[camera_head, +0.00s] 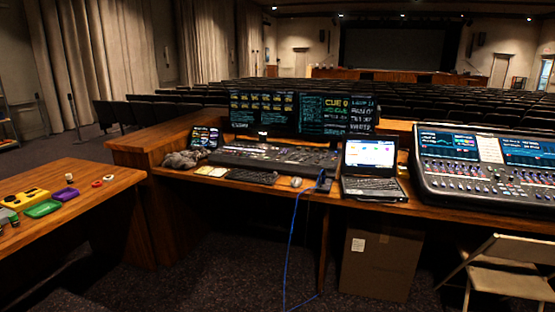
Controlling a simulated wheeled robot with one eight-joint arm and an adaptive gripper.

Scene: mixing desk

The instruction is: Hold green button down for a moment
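I cannot make out a green button for certain at this size. On the wooden table (95,187) at the left is a yellow box (25,198) with small dark marks on top. A flat green tray-like thing (43,208) lies just in front of it, and I cannot tell whether it has a button. A grey-green thing at the left edge is partly cut off by the frame. My gripper is not in view.
A purple piece (66,194) and small red and white pieces (97,184) lie on the left table. The long desk holds monitors (302,115), a laptop (371,170) and a mixing console (487,170).

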